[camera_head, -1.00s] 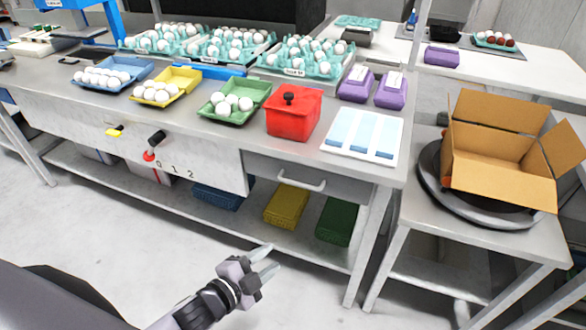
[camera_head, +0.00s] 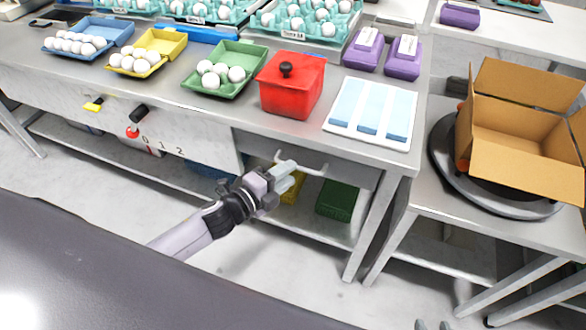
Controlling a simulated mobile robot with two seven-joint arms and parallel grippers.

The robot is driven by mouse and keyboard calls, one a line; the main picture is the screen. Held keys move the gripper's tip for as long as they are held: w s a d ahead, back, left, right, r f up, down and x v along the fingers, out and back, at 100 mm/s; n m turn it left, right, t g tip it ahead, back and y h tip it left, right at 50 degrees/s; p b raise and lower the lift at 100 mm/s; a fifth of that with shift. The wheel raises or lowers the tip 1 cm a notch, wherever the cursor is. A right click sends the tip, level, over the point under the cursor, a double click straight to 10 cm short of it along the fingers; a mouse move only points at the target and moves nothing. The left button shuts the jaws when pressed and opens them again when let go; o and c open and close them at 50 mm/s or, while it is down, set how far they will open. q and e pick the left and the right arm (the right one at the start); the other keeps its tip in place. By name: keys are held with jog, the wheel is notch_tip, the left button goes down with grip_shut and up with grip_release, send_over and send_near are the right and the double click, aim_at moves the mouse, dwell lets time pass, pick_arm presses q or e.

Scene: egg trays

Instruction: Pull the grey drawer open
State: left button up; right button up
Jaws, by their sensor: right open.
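The grey drawer (camera_head: 345,173) is under the right part of the long workbench, and its front looks flush with the frame. Its pale bar handle (camera_head: 314,171) runs across the front. My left gripper (camera_head: 288,176) is at the left part of the handle and overlaps it in the picture. I cannot tell whether it touches the bar, or how far apart its fingers are. My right gripper (camera_head: 432,325) shows only as fingertips at the bottom edge, open and away from the drawer.
A red lidded box (camera_head: 290,90) and a white tray with blue strips (camera_head: 344,126) stand on the bench above the drawer. A cardboard box (camera_head: 520,135) stands at the right. Green (camera_head: 337,200) and yellow crates lie on the lower shelf.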

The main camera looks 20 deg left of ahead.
pick_arm(q)
jog(key=shift+x, duration=1.45)
grip_shut()
jog(key=shift+s, duration=0.1)
